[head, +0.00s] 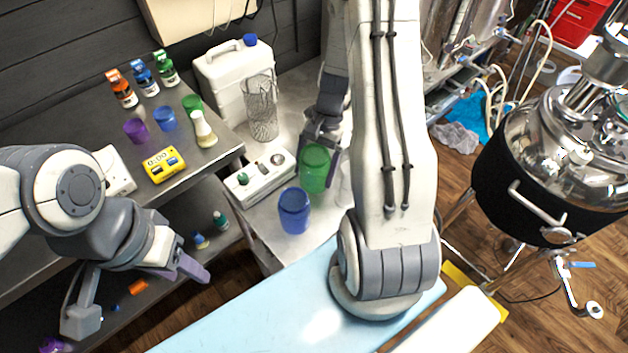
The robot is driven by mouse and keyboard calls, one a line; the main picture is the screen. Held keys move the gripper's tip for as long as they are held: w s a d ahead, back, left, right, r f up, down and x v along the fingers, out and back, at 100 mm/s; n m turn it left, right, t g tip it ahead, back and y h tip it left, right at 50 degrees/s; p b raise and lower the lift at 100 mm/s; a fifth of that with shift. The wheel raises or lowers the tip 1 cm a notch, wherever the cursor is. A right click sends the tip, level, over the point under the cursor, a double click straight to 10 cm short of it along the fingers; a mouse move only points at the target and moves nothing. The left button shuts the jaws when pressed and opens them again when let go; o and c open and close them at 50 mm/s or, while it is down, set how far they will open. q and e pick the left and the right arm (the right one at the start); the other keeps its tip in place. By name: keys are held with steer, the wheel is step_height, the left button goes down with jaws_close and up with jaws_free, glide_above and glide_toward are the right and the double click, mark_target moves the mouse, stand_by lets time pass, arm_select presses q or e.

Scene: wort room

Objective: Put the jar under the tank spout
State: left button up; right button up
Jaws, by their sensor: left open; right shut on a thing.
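A green jar (314,160) is at the right part of the bench, beside a blue jar (294,212). My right gripper (320,176) is shut on the green jar, its fingers partly hidden behind it; I cannot tell whether the jar touches the bench. The black-jacketed steel tank (530,180) stands on legs at the far right. Its spout (594,309), with a blue-handled valve, hangs low at its front, far from the green jar. My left gripper (138,296) is open and empty at the lower left, in front of the shelves.
The bench (215,155) holds a white scale-like device (260,176), a wire cylinder (261,108), a white canister (222,80), a yellow meter (164,166), small bottles and coloured cups. A pale blue surface (250,325) lies in front. Wooden floor shows around the tank's legs.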

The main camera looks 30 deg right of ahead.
mark_target(315, 183)
steer(key=shift+f, duration=2.55)
steer(key=shift+f, duration=0.2)
steer(key=o, duration=1.2)
